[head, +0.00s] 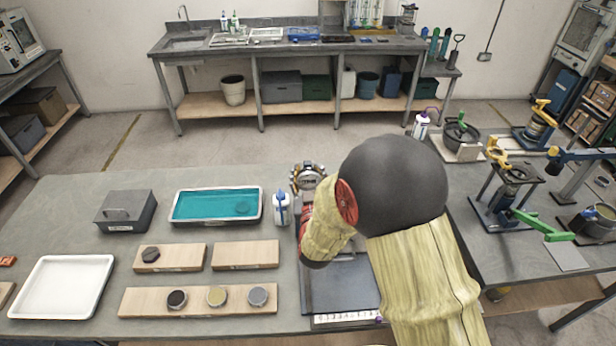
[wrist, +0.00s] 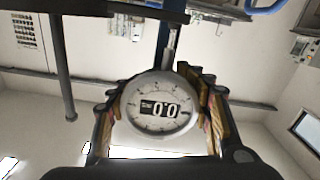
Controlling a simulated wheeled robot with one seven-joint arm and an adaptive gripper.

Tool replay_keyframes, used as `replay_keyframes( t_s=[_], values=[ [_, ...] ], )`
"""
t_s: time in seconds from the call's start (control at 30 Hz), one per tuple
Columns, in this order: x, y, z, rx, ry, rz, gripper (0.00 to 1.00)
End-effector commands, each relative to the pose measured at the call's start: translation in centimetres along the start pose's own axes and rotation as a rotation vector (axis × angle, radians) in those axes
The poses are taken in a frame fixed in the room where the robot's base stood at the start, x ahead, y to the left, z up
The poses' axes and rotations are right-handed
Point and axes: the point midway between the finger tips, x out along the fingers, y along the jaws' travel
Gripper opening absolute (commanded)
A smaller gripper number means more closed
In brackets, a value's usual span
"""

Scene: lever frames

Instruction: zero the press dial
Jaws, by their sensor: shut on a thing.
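The press dial (wrist: 160,103) fills the middle of the wrist view. It has a round pale face with small marks around the rim and a dark window that appears to read 0.0. My gripper (wrist: 158,112) has its fingers on the dial's left and right sides, shut on it. A metal stem rises behind the dial. In the head view my gripper (head: 308,178) shows past my arm at the back of the near table. My arm hides much of this area, and the dial's face cannot be read there.
A white bottle (head: 281,207) stands close left of my gripper. A teal tray (head: 217,191) and a grey box (head: 126,211) lie farther left. Wooden boards (head: 245,255) and a dark plate (head: 335,283) are nearer. Lever presses (head: 515,177) stand on the right table.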

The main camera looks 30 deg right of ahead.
Motion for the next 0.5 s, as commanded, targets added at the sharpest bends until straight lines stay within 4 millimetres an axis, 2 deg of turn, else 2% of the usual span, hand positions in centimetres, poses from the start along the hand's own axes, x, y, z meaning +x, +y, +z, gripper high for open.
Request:
replay_keyframes(
  t_s=[0.2, 0.5],
  values=[
    [0.00, 0.08, 0.09, -0.168, 0.001, 0.001, 0.22],
    [-0.01, 0.12, -0.04, -0.204, -0.001, 0.001, 0.22]
  ],
)
